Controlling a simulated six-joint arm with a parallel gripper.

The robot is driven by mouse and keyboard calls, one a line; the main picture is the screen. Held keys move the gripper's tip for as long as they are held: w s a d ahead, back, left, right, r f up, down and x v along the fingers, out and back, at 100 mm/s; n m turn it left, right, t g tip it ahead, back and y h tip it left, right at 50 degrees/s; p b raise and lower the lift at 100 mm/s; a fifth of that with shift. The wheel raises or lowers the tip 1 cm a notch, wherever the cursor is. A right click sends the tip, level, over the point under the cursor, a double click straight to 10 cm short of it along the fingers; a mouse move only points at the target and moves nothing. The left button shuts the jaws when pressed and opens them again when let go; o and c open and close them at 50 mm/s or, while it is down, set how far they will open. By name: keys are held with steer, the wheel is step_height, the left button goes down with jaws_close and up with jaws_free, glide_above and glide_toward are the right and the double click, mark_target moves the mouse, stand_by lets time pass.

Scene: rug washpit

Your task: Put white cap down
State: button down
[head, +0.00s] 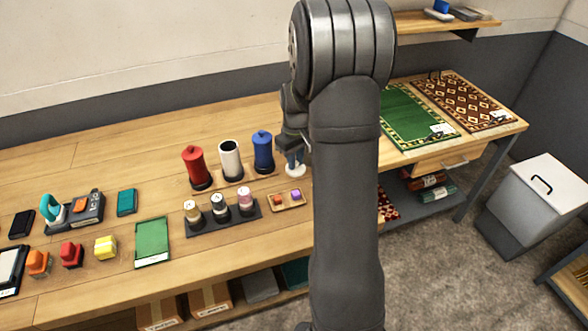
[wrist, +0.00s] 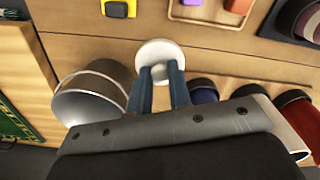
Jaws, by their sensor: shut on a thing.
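The white cap (wrist: 160,60) is a round white disc between my fingertips in the wrist view. In the head view the cap (head: 294,172) shows at the end of my gripper (head: 294,158), low over the bench just right of the blue canister (head: 263,152). My gripper (wrist: 160,82) is shut on the cap. I cannot tell whether the cap touches the bench. The white canister (head: 230,162) stands upright with a dark open top, between the blue canister and the red canister (head: 195,168), which both have caps.
A small wooden tray (head: 280,206) with an orange and a purple piece lies in front of the cap. A spool rack (head: 195,229) is left of it. The wrist view shows a metal pot (wrist: 95,95) close left of my fingers and a yellow object (wrist: 118,9) beyond.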

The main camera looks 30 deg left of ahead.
steer(key=shift+a+f, duration=0.25)
steer(key=shift+f, duration=1.9)
steer(key=shift+f, duration=0.1)
steer(key=c, duration=1.3)
jaws_free()
step_height(320, 180, up, 12)
steer(key=shift+r, duration=0.15)
